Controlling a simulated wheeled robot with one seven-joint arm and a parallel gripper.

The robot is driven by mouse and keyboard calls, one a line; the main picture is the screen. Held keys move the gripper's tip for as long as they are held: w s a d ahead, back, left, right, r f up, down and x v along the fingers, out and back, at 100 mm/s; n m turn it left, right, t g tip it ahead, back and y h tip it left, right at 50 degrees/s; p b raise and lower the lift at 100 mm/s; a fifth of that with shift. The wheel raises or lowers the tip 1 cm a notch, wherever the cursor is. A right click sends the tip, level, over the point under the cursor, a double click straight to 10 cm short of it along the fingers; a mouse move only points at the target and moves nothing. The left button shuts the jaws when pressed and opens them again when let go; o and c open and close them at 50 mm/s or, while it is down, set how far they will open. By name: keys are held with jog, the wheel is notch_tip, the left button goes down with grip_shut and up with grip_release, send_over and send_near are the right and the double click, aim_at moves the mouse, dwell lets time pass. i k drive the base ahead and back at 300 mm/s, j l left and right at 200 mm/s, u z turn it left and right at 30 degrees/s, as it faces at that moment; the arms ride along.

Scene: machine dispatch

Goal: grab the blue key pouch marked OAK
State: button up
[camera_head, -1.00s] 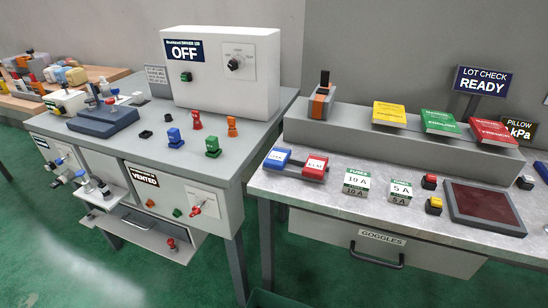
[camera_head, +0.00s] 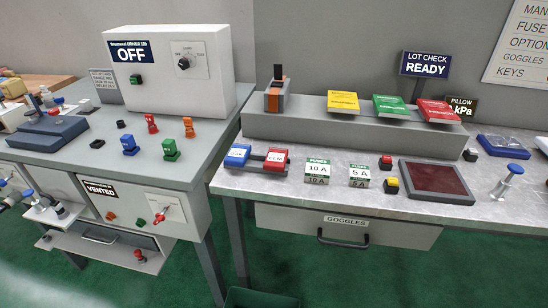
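A blue key pouch (camera_head: 237,155) with a white label lies at the left end of the grey bench on the right. The label's letters are too small to read surely. A red pouch (camera_head: 276,160) with a white label lies just right of it. Both rest at a dark holder near the front left of the bench top. My gripper is not in view.
The fuse boxes (camera_head: 317,171), a red-screened panel (camera_head: 436,181) and push buttons stand to the right on the bench (camera_head: 345,196). A raised shelf (camera_head: 330,127) runs behind. A goggles drawer (camera_head: 345,229) is below. A machine table (camera_head: 190,160) stands left, with a gap between.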

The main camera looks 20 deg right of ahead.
aim_at(237, 155)
jog(key=z, duration=0.3)
jog(key=i+j+z, duration=0.1)
jog(key=j+z, duration=0.55)
jog(key=j, duration=0.25)
jog(key=j+z, duration=0.25)
jog(key=j, duration=2)
